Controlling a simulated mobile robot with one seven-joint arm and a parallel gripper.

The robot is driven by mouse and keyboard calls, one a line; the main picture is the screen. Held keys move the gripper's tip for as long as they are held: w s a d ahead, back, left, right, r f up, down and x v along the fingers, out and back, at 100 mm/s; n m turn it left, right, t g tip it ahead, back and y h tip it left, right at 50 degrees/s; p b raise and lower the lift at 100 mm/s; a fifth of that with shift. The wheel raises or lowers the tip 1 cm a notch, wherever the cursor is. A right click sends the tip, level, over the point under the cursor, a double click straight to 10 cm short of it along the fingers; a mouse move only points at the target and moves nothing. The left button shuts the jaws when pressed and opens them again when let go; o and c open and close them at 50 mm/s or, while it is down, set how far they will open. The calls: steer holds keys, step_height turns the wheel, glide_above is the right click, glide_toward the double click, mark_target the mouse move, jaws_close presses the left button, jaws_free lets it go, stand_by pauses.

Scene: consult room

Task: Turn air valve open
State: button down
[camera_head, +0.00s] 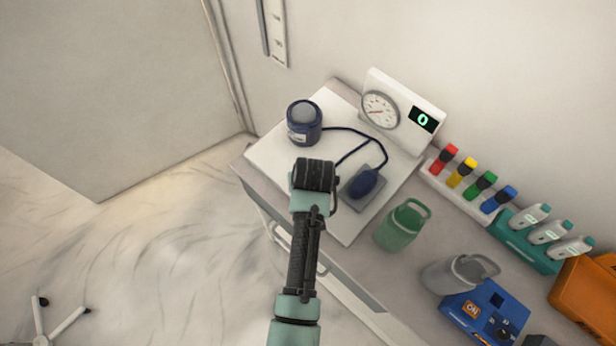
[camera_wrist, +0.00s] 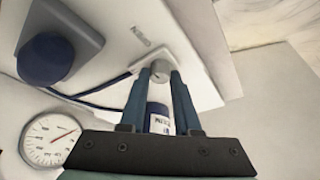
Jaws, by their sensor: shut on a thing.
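The air valve (camera_wrist: 160,66) is a small round grey knob on the white board in the wrist view. My gripper (camera_wrist: 161,74) is shut on it, with one dark finger on each side. In the head view my wrist hides the knob and the fingertips. A dark blue bulb (camera_head: 367,182) lies on a grey-blue pad beside my wrist; it also shows in the wrist view (camera_wrist: 45,60). A dark blue tube (camera_head: 375,139) runs from the bulb's side. A white unit carries a round gauge (camera_head: 380,110) and a display (camera_head: 424,119) reading 0.
The white board (camera_head: 270,150) sits on a cabinet top. A dark blue cuff-like roll (camera_head: 304,122) stands at its left. To the right are a green jug (camera_head: 403,225), a grey jug (camera_head: 455,273), a blue box (camera_head: 487,314) and coloured tubes (camera_head: 463,172). The floor at left is mostly clear.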

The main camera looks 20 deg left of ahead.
steer(key=shift+m, duration=0.5)
steer(key=c, duration=0.6)
jaws_free()
steer(key=shift+r, duration=0.1)
steer(key=v, duration=0.6)
steer(key=b+v, duration=0.1)
steer(key=v, duration=0.5)
steer(key=shift+s+a+r, duration=0.1)
steer(key=shift+s+r, duration=0.25)
steer(key=shift+w, duration=0.1)
